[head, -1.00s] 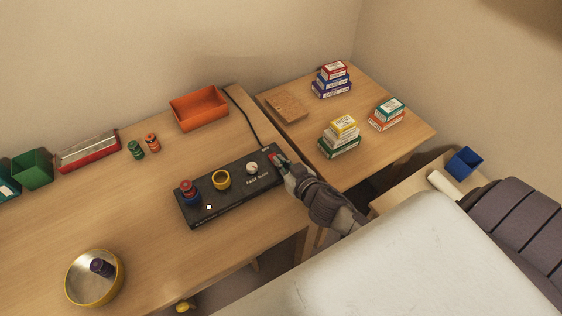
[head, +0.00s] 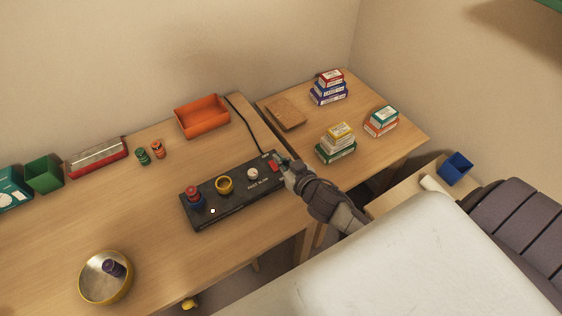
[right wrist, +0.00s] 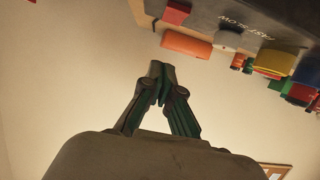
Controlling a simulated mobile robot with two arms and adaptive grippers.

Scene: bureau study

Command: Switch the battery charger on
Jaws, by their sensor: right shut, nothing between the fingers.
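The battery charger (head: 225,204) is a long black box on the desk with lettering on top. A red switch (head: 274,168) sits at its right end, beside a white knob (head: 252,174). My right gripper (head: 284,163) is shut and empty, just right of the red switch. The right wrist view shows the shut fingertips (right wrist: 160,72) apart from the red switch (right wrist: 177,13). My left gripper is out of view.
An orange tray (head: 202,117) stands behind the charger, with a black cable to its right. A yellow-rimmed bowl (head: 84,285) holds a purple battery. Bare desk lies left of the charger.

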